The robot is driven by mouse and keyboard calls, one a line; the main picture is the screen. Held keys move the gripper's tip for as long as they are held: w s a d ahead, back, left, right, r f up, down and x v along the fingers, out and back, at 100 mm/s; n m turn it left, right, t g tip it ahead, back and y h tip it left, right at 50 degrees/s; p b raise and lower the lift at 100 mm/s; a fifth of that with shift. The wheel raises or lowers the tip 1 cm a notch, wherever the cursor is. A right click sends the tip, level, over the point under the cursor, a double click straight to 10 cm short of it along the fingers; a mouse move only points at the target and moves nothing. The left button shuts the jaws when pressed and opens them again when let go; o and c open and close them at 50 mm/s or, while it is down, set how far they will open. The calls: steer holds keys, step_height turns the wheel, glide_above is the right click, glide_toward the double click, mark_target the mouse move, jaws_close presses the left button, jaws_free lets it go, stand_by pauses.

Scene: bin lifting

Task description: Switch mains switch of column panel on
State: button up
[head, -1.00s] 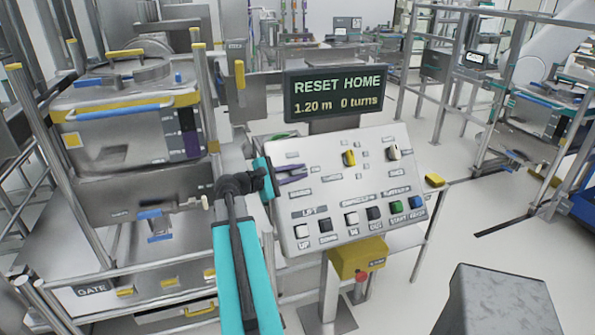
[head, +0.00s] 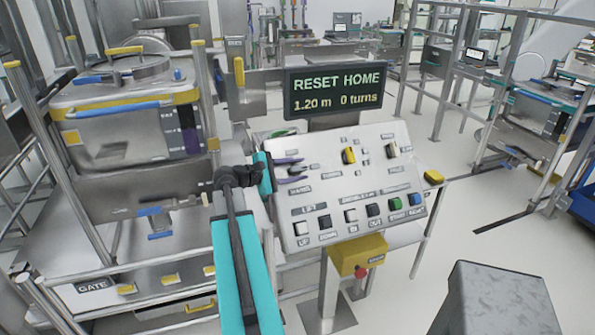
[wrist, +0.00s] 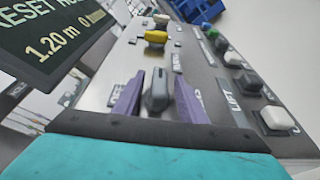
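The column panel (head: 335,215) is a tilted light-grey board with knobs and buttons. The mains switch is a grey rotary knob (wrist: 157,90) at the panel's upper left, above the MAINS label. In the head view the knob (head: 297,169) is small and partly covered by my fingers. My gripper (head: 292,170) has purple fingers, one on each side of the knob. In the wrist view my gripper (wrist: 160,100) is open, with a gap between each finger and the knob. The knob's handle points roughly along the fingers.
A display (head: 335,91) above the panel reads RESET HOME, 1.20 m, 0 turns. A yellow knob (head: 349,156) and a pale knob (head: 391,150) sit to the right. A button row (head: 374,210) runs below. A yellow box with a red button (head: 357,256) hangs under the panel.

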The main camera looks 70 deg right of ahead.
steer(key=b+v, duration=0.3)
steer(key=v, duration=1)
steer(key=shift+w+a+b, duration=0.2)
steer(key=shift+a+b, duration=0.1)
steer(key=shift+b, duration=0.1)
steer(key=shift+r, duration=0.1)
